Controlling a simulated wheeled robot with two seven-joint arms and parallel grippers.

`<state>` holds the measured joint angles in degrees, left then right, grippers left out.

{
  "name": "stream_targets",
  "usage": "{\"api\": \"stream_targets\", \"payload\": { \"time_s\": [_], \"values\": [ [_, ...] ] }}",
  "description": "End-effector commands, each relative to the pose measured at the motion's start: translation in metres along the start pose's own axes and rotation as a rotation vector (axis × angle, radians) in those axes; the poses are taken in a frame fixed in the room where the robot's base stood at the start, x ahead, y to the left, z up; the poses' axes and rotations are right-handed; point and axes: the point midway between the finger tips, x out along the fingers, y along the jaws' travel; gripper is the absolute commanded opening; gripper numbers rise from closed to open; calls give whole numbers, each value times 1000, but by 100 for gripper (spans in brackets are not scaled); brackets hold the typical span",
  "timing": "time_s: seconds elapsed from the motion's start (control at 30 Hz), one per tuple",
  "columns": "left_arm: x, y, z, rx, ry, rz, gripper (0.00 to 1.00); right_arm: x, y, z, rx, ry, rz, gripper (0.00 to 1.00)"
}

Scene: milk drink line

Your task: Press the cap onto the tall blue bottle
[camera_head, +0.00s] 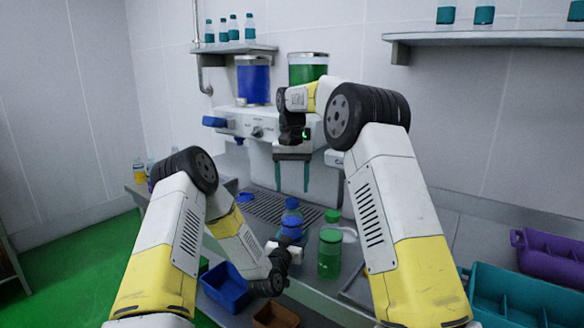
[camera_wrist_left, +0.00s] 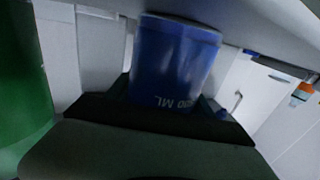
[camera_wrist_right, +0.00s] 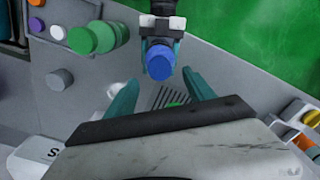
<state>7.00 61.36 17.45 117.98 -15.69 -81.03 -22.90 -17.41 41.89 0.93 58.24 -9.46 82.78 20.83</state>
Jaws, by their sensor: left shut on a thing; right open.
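The blue bottle (camera_head: 291,220) stands upright at the front of the drink machine, with a blue top (camera_head: 292,203). My left gripper (camera_head: 283,249) is shut on this bottle from the front; the left wrist view shows its blue side (camera_wrist_left: 175,62) with "ML" lettering between the fingers. My right gripper (camera_head: 293,186) is open and empty, pointing down above the bottle, apart from it. In the right wrist view the round blue top (camera_wrist_right: 159,62) lies ahead between the spread teal fingers. I cannot tell whether the cap is fully seated.
Green-capped bottles (camera_head: 330,255) stand close to the right of the blue bottle. A drip tray (camera_head: 270,205) lies behind. A blue bin (camera_head: 226,288) and a brown bin (camera_head: 275,316) are in front. Teal (camera_head: 520,300) and purple (camera_head: 550,255) crates are at the right.

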Motion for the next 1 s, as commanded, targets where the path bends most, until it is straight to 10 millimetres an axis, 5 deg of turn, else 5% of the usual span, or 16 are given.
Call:
{"api": "stream_targets", "payload": {
  "time_s": [0.33, 0.8, 0.83, 0.93, 1.0],
  "values": [
    [0, 0, 0, 0, 1, 0, 0, -66, -1, -1, 0, 1, 0, 63],
    [0, 0, 0, 0, 1, 0, 0, -79, 0, 0, 0, -1, 0, 63],
    [0, 0, 0, 0, 1, 0, 65, -79, 0, 0, 0, -1, 0, 63],
    [0, 0, 0, 0, 1, 0, 85, -79, 0, 0, 0, -1, 0, 63],
    [0, 0, 0, 0, 1, 0, 86, -78, 0, 0, 0, -1, 0, 63]
  ]
}}
